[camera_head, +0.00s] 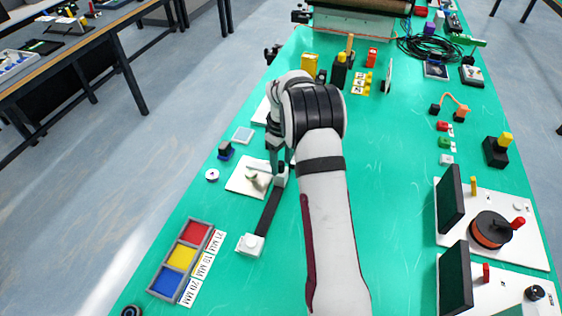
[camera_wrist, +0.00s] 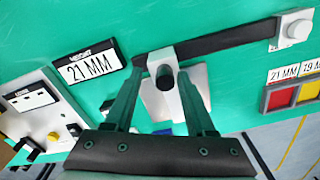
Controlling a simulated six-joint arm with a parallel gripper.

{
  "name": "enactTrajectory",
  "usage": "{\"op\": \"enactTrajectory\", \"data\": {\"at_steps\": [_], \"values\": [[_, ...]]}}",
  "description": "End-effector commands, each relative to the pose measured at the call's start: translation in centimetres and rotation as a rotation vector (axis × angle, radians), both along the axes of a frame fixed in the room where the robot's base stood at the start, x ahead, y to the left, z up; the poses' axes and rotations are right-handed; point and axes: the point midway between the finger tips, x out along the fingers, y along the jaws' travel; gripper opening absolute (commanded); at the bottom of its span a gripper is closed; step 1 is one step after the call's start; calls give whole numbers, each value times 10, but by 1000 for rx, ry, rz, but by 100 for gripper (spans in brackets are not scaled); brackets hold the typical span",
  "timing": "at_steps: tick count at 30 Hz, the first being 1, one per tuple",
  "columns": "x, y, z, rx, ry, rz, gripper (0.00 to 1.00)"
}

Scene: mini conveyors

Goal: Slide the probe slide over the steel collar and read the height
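The probe slide (camera_wrist: 165,62), a light grey block with a black round part, sits on a dark rail (camera_wrist: 235,38). The rail (camera_head: 267,215) runs to a white end block (camera_head: 250,244). My gripper (camera_wrist: 162,78) has its green fingers on both sides of the probe slide and appears closed on it. A pale plate (camera_head: 245,178) lies beside the rail, with a small metallic piece (camera_head: 259,181) that looks like the steel collar. In the wrist view the collar is hidden behind the slide and fingers. The height display (camera_wrist: 88,67) reads 21 MM.
A tray with red, yellow and blue compartments (camera_head: 208,224) stands at the front left, with labels of 21, 19 and 20 MM alongside. A white gauge panel (camera_wrist: 38,115) lies left in the wrist view. Spool stations (camera_head: 492,228) stand at right.

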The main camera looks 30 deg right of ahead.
Motion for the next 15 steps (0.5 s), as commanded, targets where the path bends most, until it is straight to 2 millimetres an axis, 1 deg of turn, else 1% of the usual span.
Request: {"op": "enactTrajectory", "data": {"at_steps": [5,8,11,14,15], "values": [[0,1,0,1,2,-1,56],[0,1,7,1,2,-1,56],[0,1,25,1,-1,-1,56],[0,1,51,0,-2,-1,56],[0,1,63,0,-3,-1,56]]}}
